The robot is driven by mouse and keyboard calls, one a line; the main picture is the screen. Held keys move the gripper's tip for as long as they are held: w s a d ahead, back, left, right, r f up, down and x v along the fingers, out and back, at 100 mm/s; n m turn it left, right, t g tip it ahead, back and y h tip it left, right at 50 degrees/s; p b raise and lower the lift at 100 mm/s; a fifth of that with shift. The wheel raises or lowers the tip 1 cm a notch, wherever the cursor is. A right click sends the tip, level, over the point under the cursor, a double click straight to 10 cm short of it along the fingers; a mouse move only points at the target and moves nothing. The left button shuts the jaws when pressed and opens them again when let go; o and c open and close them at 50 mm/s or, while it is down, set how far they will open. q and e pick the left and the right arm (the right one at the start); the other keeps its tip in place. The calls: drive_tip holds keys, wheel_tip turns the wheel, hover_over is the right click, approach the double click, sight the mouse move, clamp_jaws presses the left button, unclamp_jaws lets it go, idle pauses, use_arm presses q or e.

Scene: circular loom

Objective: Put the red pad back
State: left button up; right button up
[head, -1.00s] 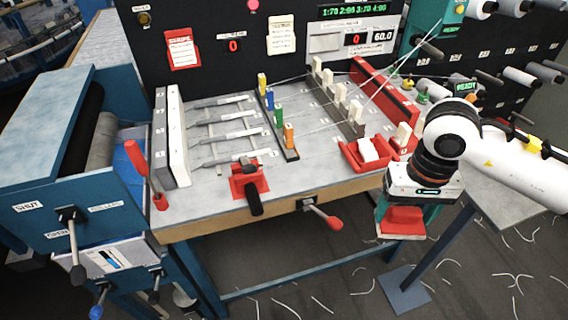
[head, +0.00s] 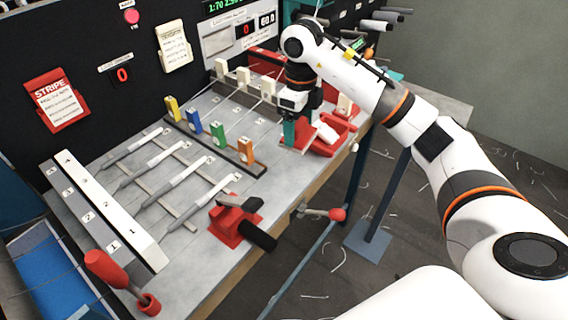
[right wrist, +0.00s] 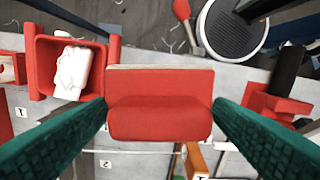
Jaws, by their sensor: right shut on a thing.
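The red pad (right wrist: 160,105) lies between the two green fingers of my right gripper in the right wrist view, with a finger against each side. My right gripper (head: 289,132) is shut on it. In the head view the gripper points down over the right part of the bench, just left of the red tray (head: 340,146). The pad is hard to tell from the red tray there. In the right wrist view the tray (right wrist: 39,90) holds a white, lumpy thing. I cannot tell whether the pad touches the bench. My left gripper is not in view.
A red clamp with a black handle (head: 240,222) stands at the bench's front edge. Blue, yellow, green and orange (head: 246,150) blocks stand on a rail left of the gripper. A red-knobbed lever (head: 336,214) sticks out in front. The grey bench top (head: 275,185) has bare room.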

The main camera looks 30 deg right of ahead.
drive_tip(key=shift+w+d+f+m, duration=0.15)
drive_tip(key=shift+w+m, duration=0.15)
drive_tip(key=shift+m, duration=0.3)
drive_tip(key=shift+w+f, duration=0.1)
drive_tip(key=shift+f, duration=0.3)
drive_tip(key=shift+m, duration=0.3)
drive_tip(key=f, duration=0.2)
drive_tip(key=f+p, duration=0.1)
drive_tip(key=f, duration=0.2)
drive_tip(key=shift+s+d, duration=0.15)
drive_tip(key=shift+s, duration=0.05)
drive_tip(key=shift+f+p, duration=0.35)
drive_tip(key=shift+f, duration=1.65)
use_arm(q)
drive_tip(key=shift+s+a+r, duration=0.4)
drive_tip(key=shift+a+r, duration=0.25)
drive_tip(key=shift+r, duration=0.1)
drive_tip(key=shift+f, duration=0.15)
use_arm(e)
drive_tip(key=shift+f, duration=0.1)
drive_tip(key=o, duration=0.7)
